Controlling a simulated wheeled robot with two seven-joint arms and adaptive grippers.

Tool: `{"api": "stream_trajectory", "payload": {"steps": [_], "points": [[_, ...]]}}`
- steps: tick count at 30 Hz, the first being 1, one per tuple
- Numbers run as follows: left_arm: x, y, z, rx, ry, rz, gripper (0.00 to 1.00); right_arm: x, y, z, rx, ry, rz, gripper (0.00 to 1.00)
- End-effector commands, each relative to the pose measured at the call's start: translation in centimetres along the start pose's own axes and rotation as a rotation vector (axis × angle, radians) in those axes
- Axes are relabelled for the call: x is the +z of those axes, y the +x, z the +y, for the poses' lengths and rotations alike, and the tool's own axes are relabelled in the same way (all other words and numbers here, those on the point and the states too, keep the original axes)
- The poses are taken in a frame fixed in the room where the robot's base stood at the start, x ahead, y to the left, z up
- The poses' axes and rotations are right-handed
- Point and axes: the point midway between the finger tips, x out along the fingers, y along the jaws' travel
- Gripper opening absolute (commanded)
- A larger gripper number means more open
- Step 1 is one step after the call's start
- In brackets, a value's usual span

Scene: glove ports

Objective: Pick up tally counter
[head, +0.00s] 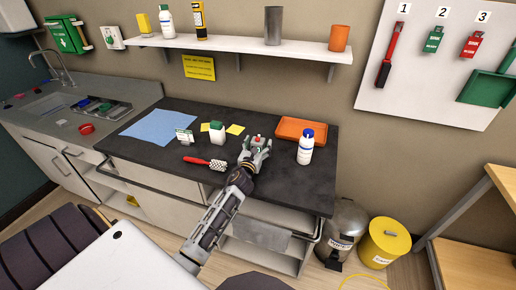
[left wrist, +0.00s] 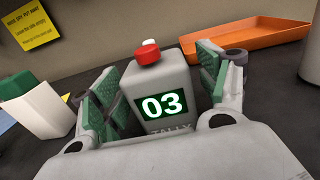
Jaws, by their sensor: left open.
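The tally counter (left wrist: 163,85) is a grey block with a red button on top and a green "03" display on its front. It stands upright on the dark bench. In the head view the counter (head: 258,142) shows as a small spot with a red top at the gripper's tip. My left gripper (head: 257,150) is open, and in the left wrist view its green-padded fingers (left wrist: 158,90) stand on both sides of the counter, with gaps visible near the top. The counter's lower part is hidden behind the gripper body. My right gripper is not in view.
An orange tray (head: 300,130) lies behind right, with a blue-capped white bottle (head: 306,147) to the right. A green-capped white bottle (head: 217,132) and a red-handled brush (head: 205,163) are to the left. A shelf (head: 240,45) hangs above the bench.

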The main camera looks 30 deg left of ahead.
Motion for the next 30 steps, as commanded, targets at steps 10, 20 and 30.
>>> {"api": "stream_trajectory", "payload": {"steps": [10,20,30], "points": [[0.00,0.04,0.00,0.000,-0.001,0.000,0.75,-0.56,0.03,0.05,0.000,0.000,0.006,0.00],[0.01,0.03,0.00,0.000,-0.001,0.000,0.48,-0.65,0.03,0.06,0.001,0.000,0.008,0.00],[0.06,0.04,0.00,0.000,-0.001,-0.001,0.23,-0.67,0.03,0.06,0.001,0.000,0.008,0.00]]}}
